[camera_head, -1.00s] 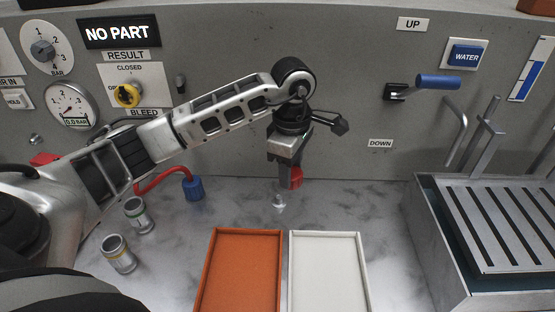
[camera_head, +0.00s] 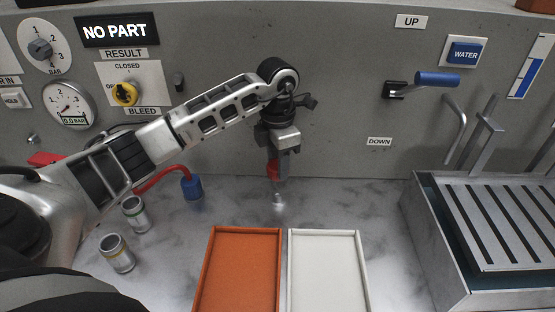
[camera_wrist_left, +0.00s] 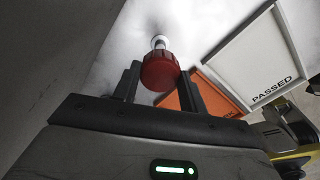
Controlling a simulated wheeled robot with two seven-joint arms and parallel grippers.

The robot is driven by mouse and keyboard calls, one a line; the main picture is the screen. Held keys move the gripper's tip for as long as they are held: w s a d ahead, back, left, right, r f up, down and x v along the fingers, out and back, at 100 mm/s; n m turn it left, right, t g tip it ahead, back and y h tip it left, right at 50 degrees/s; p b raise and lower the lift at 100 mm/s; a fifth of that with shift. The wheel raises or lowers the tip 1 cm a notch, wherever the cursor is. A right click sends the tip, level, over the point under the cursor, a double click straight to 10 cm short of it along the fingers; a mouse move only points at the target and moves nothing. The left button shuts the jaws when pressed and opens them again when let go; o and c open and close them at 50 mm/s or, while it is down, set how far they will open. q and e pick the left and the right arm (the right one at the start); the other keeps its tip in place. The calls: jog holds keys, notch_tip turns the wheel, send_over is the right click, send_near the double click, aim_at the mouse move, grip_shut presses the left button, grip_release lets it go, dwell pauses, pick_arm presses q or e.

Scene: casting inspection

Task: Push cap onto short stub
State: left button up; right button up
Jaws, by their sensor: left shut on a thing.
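My left gripper (camera_head: 280,160) points down above the metal worktop, its fingers shut on a red cap (camera_head: 273,171). In the left wrist view the cap (camera_wrist_left: 160,73) sits between the two fingertips. The short stub (camera_head: 278,199) is a small pale metal post on the worktop, below the cap in the head view. In the left wrist view the stub (camera_wrist_left: 158,42) shows just beyond the cap, nearly in line with it. The head view shows a gap between cap and stub. The cap's underside is hidden.
An orange tray (camera_head: 210,262) and a white tray (camera_head: 363,265), marked PASSED, lie in front of the stub. A blue connector (camera_head: 192,187) on a red hose and two small metal cups (camera_head: 135,213) stand left. A slatted tank (camera_head: 425,235) stands right.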

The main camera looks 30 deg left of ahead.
aim_at(278, 195)
pick_arm(q)
jog(key=shift+f+b, duration=0.5)
jog(key=shift+f, duration=0.35)
notch_tip(278, 195, down, 2)
jog(key=shift+f+b, duration=0.25)
jog(key=shift+b, duration=0.65)
jog(key=shift+f+b, duration=0.4)
jog(key=shift+f, duration=0.25)
pick_arm(e)
jog(key=shift+w+a+f, duration=0.2)
jog(key=shift+a+f, duration=0.3)
jog(key=shift+f, duration=0.3)
jog(key=shift+r, duration=0.1)
pick_arm(q)
jog(key=shift+f, duration=0.15)
pick_arm(e)
jog(key=shift+d, duration=0.1)
pick_arm(q)
jog(key=shift+f, duration=1.4)
jog(key=o, duration=1.1)
